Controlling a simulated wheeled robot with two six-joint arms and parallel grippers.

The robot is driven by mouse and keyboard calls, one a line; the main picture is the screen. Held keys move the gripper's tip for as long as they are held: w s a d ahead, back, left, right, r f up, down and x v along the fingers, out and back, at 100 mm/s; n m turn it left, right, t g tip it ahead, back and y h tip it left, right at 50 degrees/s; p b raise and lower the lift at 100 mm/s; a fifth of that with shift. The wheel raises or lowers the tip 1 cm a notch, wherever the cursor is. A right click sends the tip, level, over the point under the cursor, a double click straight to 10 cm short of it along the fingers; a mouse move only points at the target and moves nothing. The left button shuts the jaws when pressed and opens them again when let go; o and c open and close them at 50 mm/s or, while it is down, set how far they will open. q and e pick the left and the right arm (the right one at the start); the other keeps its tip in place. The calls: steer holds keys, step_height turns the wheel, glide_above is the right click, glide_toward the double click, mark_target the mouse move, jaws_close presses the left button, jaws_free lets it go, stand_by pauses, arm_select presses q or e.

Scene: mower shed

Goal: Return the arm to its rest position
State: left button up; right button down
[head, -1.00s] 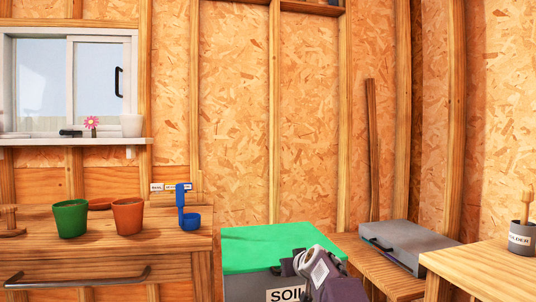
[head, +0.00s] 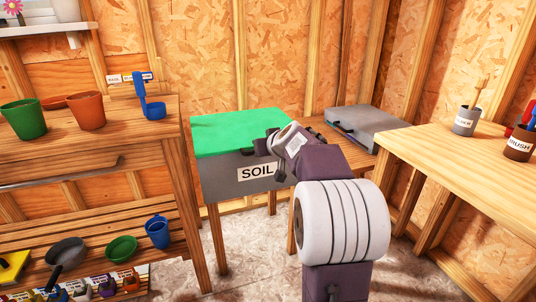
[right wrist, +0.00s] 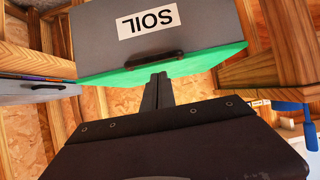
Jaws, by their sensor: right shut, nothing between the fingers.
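My right arm (head: 340,222) reaches in from the bottom of the head view, with its wrist in front of the right part of the grey soil bin (head: 215,180). In the right wrist view, my right gripper (right wrist: 157,84) is shut and empty. Its fingers point toward the bin's lid edge and dark handle (right wrist: 155,60); I cannot tell how far apart they are. The bin's green lid (head: 235,130) lies flat on top. The wrist view shows the bin (right wrist: 95,35) upside down. My left gripper is not in view.
A wooden bench (head: 140,118) with a green pot (head: 22,119), an orange pot (head: 86,110) and a blue scoop (head: 152,108) stands left. A grey case (head: 365,120) lies behind the arm. A table (head: 460,165) with holders stands right. Floor shows below the bin.

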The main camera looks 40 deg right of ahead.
steer(key=shift+s+a+f, duration=0.1)
steer(key=shift+s+a, duration=0.05)
steer(key=shift+s, duration=0.45)
steer(key=shift+s+a+f, duration=0.1)
steer(key=shift+s+a, duration=0.05)
steer(key=shift+s, duration=0.45)
steer(key=w+a+r+n+y+p, duration=0.1)
steer(key=w+a+n+y+p, duration=0.15)
steer(key=a, duration=0.55)
steer(key=s+a+f+n+g+y+p, duration=0.25)
steer(key=a+f, duration=0.55)
steer(key=a, duration=0.4)
steer(key=s+a+f+g+p, duration=0.15)
steer(key=s+f+g, duration=0.25)
steer(key=s+f, duration=0.55)
steer(key=s+a+f+g+b, duration=0.1)
steer(key=s+a+f+g, duration=0.4)
steer(key=s, duration=0.7)
step_height(320, 180, up, 37)
steer(key=d+m+t+h+p, duration=0.1)
steer(key=d+p, duration=0.1)
steer(key=p, duration=3.6)
steer(key=shift+s+d+r+m, duration=0.2)
steer(key=shift+s+m, duration=0.05)
steer(key=shift+m, duration=0.15)
